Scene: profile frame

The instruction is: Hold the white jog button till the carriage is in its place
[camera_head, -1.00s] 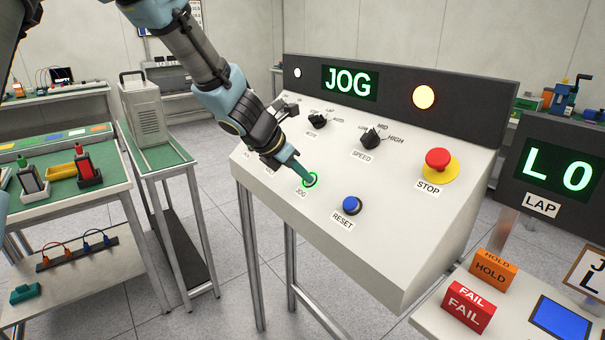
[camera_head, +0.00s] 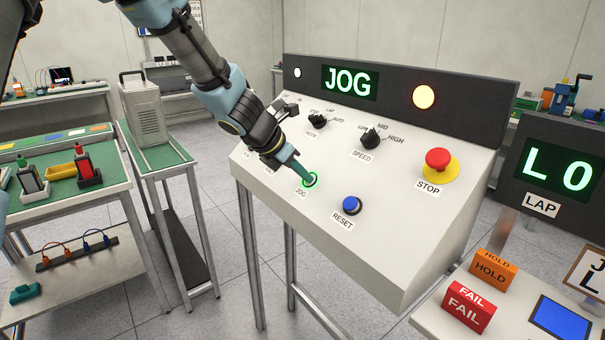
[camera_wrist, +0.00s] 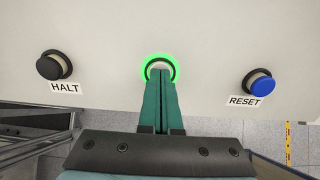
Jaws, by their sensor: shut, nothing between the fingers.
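My gripper (camera_head: 302,172) is shut and empty, with its green fingertips at the jog button on the sloped white panel (camera_head: 280,215). In the wrist view the shut fingertips (camera_wrist: 160,75) cover most of the jog button. Its green ring (camera_wrist: 176,62) is lit around them, and it also shows in the head view (camera_head: 316,180). The JOG label (camera_head: 301,194) is beside it. The display (camera_head: 349,83) reads JOG in green. How deep the button sits is hidden by the fingers. No carriage can be made out in either view.
The blue RESET button (camera_head: 351,204) is to the right of my gripper. The black HALT button (camera_wrist: 54,65) is on the other side. The red STOP button (camera_head: 438,159), a SPEED knob (camera_head: 371,138) and a lit amber lamp (camera_head: 424,97) are further off. A LAP display (camera_head: 553,170) reads L 0.

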